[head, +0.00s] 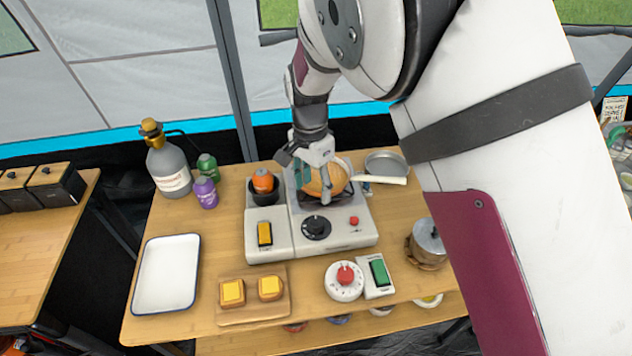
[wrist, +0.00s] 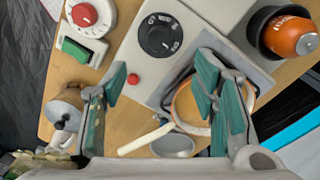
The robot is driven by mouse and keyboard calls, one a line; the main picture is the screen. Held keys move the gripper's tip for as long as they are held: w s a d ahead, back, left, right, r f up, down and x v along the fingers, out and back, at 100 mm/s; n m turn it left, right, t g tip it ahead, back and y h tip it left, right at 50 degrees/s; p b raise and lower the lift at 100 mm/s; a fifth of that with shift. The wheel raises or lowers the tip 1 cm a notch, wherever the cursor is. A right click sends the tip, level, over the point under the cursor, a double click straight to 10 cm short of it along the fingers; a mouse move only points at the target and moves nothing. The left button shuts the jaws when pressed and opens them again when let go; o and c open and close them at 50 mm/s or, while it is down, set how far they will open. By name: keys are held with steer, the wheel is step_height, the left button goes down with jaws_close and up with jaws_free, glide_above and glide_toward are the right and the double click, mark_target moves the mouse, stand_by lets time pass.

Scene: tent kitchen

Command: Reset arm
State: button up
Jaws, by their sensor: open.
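My gripper (head: 313,172) hangs over the stove (head: 335,236) on the wooden table, above a pan with an orange-brown inside (head: 328,180). In the wrist view my gripper (wrist: 165,95) has its green-padded fingers spread wide, with nothing between them. The pan (wrist: 190,103) lies under the right finger there, partly hidden by it. Its pale handle (wrist: 145,138) points to the left in the wrist view. I cannot tell the exact gap between the fingers and the pan.
A white tray (head: 166,274), a board with two topped bread pieces (head: 254,312), a timer (head: 344,280), a green switch (head: 379,273) and a pot (head: 429,241) stand around the stove. A gas bottle (head: 168,168) and small bottles stand at back left. An orange can (head: 263,181) sits in a dark holder.

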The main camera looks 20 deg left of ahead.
steer(key=s+d+r+n+t+y, duration=0.1)
steer(key=d+r+n+t+y, duration=0.1)
steer(key=d+r, duration=1.85)
steer(key=s+d+r+n+t, duration=0.1)
steer(key=s+d+r+t, duration=0.1)
steer(key=s+d, duration=0.7)
steer(key=s+d+r+n+t+h, duration=0.1)
steer(key=s+d+r+n, duration=0.1)
steer(key=s+d, duration=0.7)
steer(key=shift+r+t, duration=0.4)
steer(key=shift+r, duration=0.1)
